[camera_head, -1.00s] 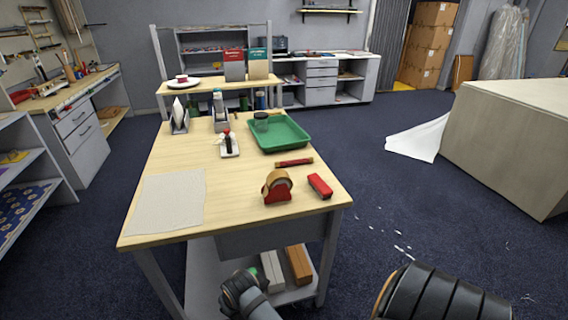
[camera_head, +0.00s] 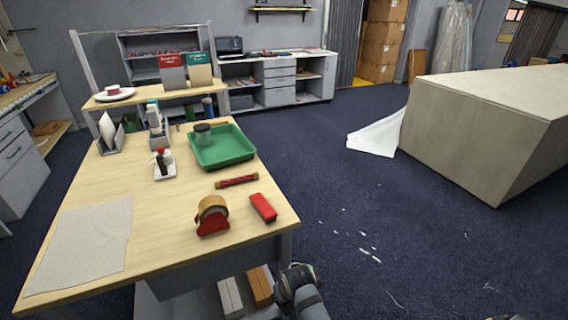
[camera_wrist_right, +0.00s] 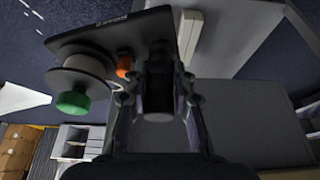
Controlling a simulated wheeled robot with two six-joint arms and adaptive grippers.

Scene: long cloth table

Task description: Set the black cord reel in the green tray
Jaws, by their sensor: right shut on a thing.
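The black cord reel (camera_wrist_right: 112,33) shows in the right wrist view, with a black frame, a pale drum with dark flanges, a green knob and an orange part. My right gripper (camera_wrist_right: 163,90) is shut on its dark handle bar. In the head view, neither the reel nor my right gripper can be made out. The green tray (camera_head: 238,158) sits on the wooden table at its far right side. A dark-lidded jar (camera_head: 203,134) stands in its far left part; the rest of the tray is bare. Only an arm part of mine shows at the bottom; my left gripper is not visible.
On the table (camera_head: 150,215), a tape dispenser (camera_head: 212,216), a red stapler-like block (camera_head: 263,208) and a red rod (camera_head: 237,181) lie nearer than the tray. A small white stand (camera_head: 164,166) is left of it. A grey cloth (camera_head: 82,245) covers the near left.

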